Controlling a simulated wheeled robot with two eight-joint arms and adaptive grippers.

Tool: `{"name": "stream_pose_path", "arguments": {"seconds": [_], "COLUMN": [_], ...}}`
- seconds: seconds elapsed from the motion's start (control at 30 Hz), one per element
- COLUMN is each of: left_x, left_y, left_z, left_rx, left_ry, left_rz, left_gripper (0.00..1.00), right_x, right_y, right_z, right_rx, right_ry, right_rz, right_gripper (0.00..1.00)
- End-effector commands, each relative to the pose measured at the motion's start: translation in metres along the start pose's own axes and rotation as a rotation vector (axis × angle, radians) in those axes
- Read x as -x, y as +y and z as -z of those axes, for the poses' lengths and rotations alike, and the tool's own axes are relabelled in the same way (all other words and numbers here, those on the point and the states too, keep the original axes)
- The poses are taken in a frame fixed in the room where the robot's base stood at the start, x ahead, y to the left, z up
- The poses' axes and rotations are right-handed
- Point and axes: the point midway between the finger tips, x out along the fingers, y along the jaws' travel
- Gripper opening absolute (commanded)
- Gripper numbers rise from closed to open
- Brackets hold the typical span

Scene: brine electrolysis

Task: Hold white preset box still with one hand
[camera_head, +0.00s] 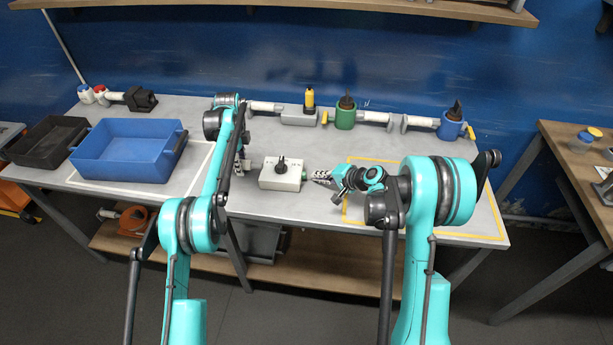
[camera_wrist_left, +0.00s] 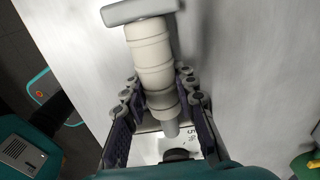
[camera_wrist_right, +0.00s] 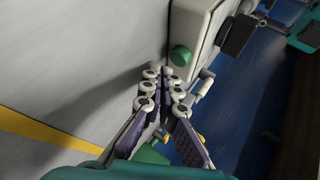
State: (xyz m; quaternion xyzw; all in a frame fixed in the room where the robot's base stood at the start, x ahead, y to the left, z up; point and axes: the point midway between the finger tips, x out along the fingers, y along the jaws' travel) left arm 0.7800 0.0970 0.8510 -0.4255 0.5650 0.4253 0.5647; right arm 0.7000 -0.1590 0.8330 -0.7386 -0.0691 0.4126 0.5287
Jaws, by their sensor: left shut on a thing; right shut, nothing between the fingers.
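The white preset box (camera_head: 270,183) stands on the grey table, with a black knob on top and a green button (camera_wrist_right: 180,56) on its right side. It also shows in the right wrist view (camera_wrist_right: 190,22). My left gripper (camera_head: 243,164) is at the box's left side. In the left wrist view my left gripper (camera_wrist_left: 164,98) is shut on a cream ribbed cylinder (camera_wrist_left: 151,62) with a grey crossbar; its grey tip points at the box. My right gripper (camera_wrist_right: 167,76) is shut and empty, its fingertips close by the green button; contact is unclear.
A blue bin (camera_head: 125,172) and a black tray (camera_head: 48,145) are at the left. A green container (camera_head: 345,117), a blue container (camera_head: 451,127) and a yellow-topped bottle (camera_head: 310,98) stand along the back. A yellow outline (camera_head: 478,237) marks the table's right part.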

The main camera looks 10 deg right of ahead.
Motion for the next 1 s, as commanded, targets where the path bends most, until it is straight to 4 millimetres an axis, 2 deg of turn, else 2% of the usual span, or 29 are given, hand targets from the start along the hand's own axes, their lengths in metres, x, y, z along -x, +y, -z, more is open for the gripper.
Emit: {"name": "stream_pose_path", "arguments": {"seconds": [0.6, 1.0], "left_x": [0.0, 0.0], "left_y": [0.0, 0.0], "left_z": [0.0, -0.001], "left_rx": [0.0, 0.001], "left_ry": [-0.001, -0.001], "left_rz": [0.0, 0.0], "left_gripper": [0.0, 0.0], "right_x": [0.038, 0.042], "right_y": [0.028, 0.03], "right_z": [0.028, 0.03], "right_rx": [-0.001, 0.0], "right_ry": [0.001, 0.0], "right_rz": [0.0, 0.0], "right_gripper": [0.0, 0.0]}}
